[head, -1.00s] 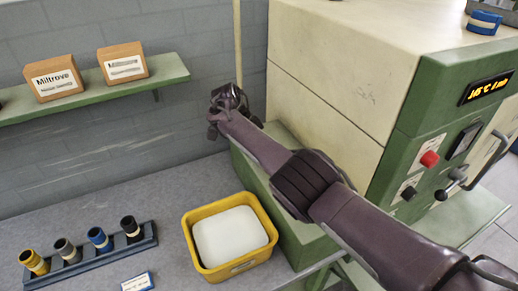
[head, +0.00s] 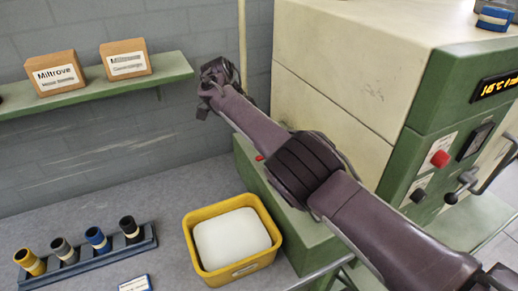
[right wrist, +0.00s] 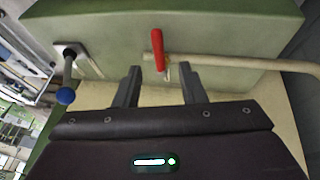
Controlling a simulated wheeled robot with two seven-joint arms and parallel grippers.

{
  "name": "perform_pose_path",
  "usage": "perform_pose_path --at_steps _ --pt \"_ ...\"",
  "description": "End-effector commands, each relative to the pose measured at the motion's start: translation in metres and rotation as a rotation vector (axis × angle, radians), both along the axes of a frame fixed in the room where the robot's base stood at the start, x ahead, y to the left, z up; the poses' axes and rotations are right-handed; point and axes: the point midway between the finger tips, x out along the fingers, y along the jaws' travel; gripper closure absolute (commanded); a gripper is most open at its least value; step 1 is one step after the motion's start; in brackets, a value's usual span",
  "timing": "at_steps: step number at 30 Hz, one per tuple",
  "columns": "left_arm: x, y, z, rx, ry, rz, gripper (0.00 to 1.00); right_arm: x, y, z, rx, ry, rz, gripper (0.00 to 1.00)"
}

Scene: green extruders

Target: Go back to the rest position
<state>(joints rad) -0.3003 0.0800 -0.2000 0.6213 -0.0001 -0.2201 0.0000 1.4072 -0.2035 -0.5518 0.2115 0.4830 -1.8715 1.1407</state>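My right arm reaches across the head view from the lower right, and its gripper (head: 212,88) is in front of the grey wall beside the cream and green machine (head: 345,75). In the right wrist view the two fingers of the right gripper (right wrist: 160,88) are spread apart with a gap between them. A red handle (right wrist: 157,48) stands beyond the fingertips, in line with the gap, and I see nothing held. A pale bar (right wrist: 225,62) runs to the right behind it. My left gripper is not in view.
A rack (head: 85,262) holds several coloured cylinders. Two orange-brown boxes sit on a green shelf (head: 100,93). A blue-knobbed lever (right wrist: 65,92) is left of the fingers. The machine front has a red button (head: 440,158).

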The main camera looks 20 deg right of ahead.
Motion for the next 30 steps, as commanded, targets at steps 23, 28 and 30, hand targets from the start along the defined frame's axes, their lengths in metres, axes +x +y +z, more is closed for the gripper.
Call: perform_pose_path --at_steps 23,28,30 --pt "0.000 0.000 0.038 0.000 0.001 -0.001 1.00 0.001 0.006 0.059 0.000 0.001 0.000 0.63" --pt "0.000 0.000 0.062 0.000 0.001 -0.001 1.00 0.001 0.006 0.083 0.000 0.001 0.000 0.63" --pt "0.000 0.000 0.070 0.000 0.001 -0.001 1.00 0.001 0.006 0.090 0.000 0.001 0.000 0.63"
